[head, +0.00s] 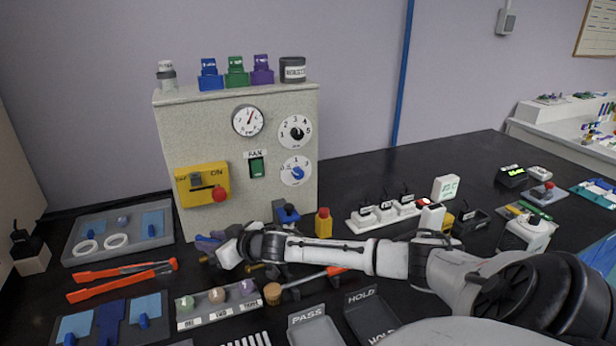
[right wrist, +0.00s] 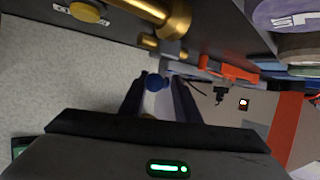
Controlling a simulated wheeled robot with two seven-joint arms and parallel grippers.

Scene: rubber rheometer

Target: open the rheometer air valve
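The rheometer cabinet (head: 235,130) is a speckled grey box at the back left of the black bench. My right arm reaches leftward across its lower front, and my right gripper (head: 208,243) is low near its left front corner. In the right wrist view, the two dark fingers (right wrist: 158,98) stand apart, with a small round blue piece (right wrist: 154,82) showing between their tips. I cannot tell whether they touch it. A brass pipe (right wrist: 165,15) runs near it; brass parts (head: 252,267) also show below my arm in the head view. The valve handle's position is unclear. My left gripper is not in view.
A yellow switch panel (head: 202,185) with a red knob, and dials, are on the cabinet front. A yellow block with a red top (head: 323,222) stands just behind my arm. Red-handled tools (head: 122,278), a sample rack (head: 217,305) and grey trays (head: 315,330) crowd the bench front.

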